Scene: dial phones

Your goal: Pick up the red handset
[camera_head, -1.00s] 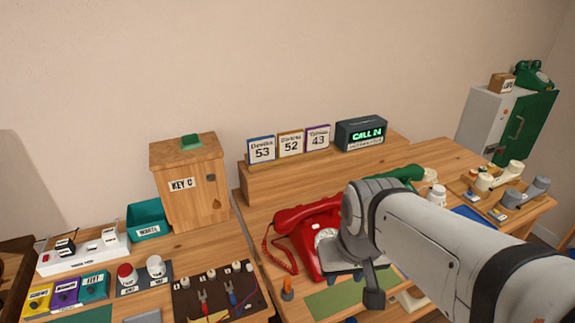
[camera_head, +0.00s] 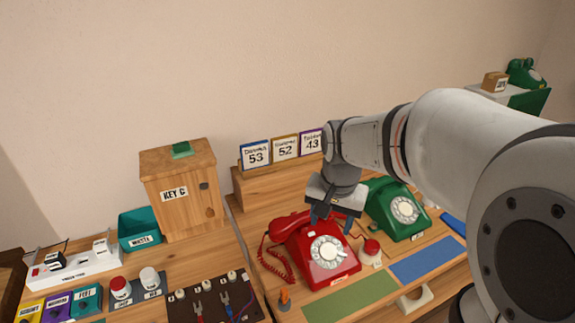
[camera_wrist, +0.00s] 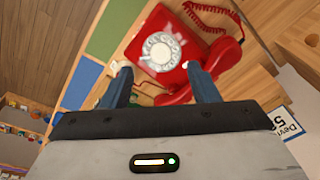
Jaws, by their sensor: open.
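The red handset (camera_head: 289,223) rests across the back of the red dial phone (camera_head: 326,262), its middle partly hidden by my gripper in the head view. My gripper (camera_head: 333,221) points down over the handset, open and empty. In the wrist view, the blue fingers of my gripper (camera_wrist: 160,77) are spread wide. One end of the handset (camera_wrist: 226,52) shows beyond the right finger, and part of it shows between the fingers. I cannot tell whether the fingers touch it.
A green dial phone (camera_head: 397,208) stands close on the right. A red round-topped piece (camera_head: 371,250) sits between the phones. A coiled red cord (camera_head: 270,262) lies to the left. Number cards (camera_head: 285,147) stand on the raised shelf behind. A green mat (camera_head: 350,297) lies in front.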

